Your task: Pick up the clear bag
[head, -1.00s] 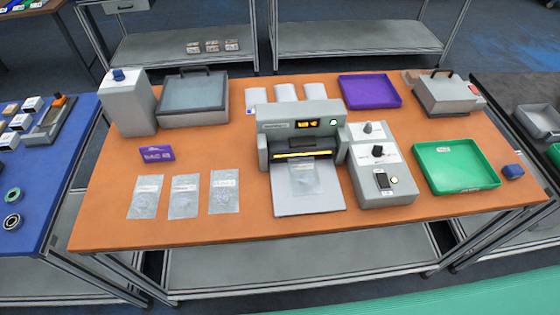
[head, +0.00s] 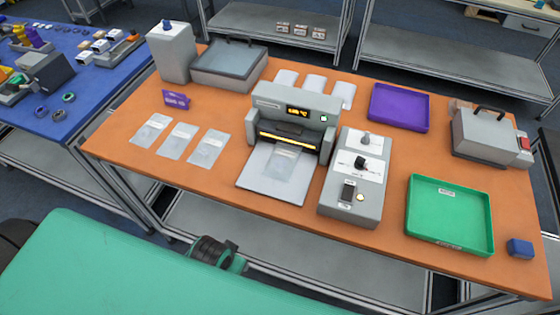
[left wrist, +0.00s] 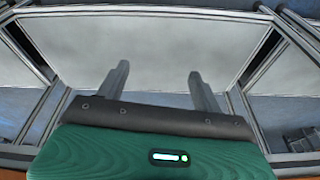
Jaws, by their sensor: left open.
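Three flat clear bags lie in a row at the table's left front: left bag (head: 150,131), middle bag (head: 178,141) and right bag (head: 207,149). Another clear bag (head: 283,162) lies on the front plate of the grey sealing machine (head: 296,117). My left gripper (left wrist: 155,75) shows in the left wrist view with its two fingers apart and nothing between them. It faces a grey shelf panel, away from any bag. In the head view only a dark and green part of my arm shows at the bottom, short of the table. My right gripper is not in view.
A grey control box (head: 355,180) stands right of the machine. A green tray (head: 450,215), purple tray (head: 398,108) and blue block (head: 520,248) are on the right. A purple sign (head: 176,99) stands behind the bags. The orange table (head: 130,170) is bare in front of the bags.

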